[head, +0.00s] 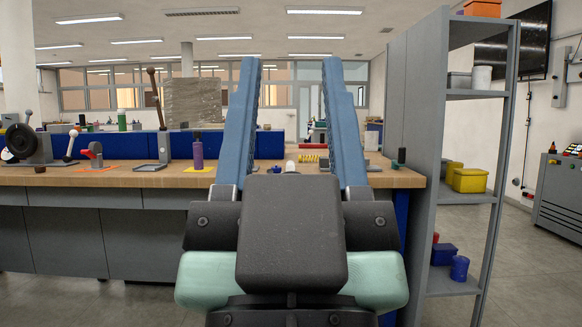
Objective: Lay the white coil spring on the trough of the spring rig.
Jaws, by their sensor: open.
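My gripper (291,64) fills the middle of the head view, its two long blue fingers raised and wide apart, with nothing between them. Beyond it stands a workbench (120,178) with a wooden top. Between the fingers, a small white rounded thing (290,167) shows on the bench; it is too small to tell whether it is the white coil spring.
A grey shelf (470,195) with yellow bins (469,180) stands to the right.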

